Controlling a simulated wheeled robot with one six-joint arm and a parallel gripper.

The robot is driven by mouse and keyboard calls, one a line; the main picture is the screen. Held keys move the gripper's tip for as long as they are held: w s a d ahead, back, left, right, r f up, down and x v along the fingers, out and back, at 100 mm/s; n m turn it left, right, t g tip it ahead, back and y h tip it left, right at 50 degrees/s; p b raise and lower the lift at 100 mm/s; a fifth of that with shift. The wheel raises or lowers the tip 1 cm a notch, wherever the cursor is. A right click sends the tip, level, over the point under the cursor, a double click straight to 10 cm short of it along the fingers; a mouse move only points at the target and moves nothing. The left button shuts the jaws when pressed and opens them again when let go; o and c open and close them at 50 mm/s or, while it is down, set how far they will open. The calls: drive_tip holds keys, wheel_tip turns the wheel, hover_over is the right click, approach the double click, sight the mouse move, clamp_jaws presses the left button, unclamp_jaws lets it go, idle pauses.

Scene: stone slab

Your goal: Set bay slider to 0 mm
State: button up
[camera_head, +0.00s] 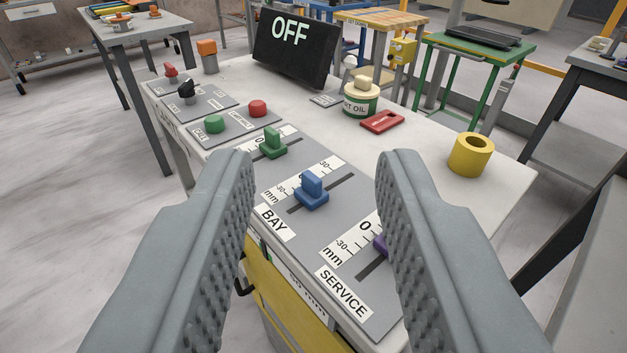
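The bay slider is a blue knob (312,190) standing in a dark slot on a grey panel, above the BAY label (273,222). My gripper (315,168) is wide open and empty. In the picture the blue knob lies between its two fingers, with no visible contact.
A purple slider (380,245), labelled SERVICE, is partly behind my right finger. A green slider (273,144) stands behind left. Green (214,123) and red (257,108) buttons lie farther back. A black display (296,50) reads OFF. A yellow ring (471,155) stands right.

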drive_tip(key=w+n+g, duration=0.3)
drive_tip(key=w+g, duration=0.4)
drive_tip(key=w, duration=0.4)
drive_tip(key=n+g, duration=0.5)
drive_tip(key=g, duration=0.5)
hover_over(312, 176)
drive_tip(key=f, duration=0.1)
wheel_tip(312, 176, down, 18)
drive_tip(key=shift+r, duration=0.1)
drive_tip(key=shift+c, duration=0.4)
clamp_jaws()
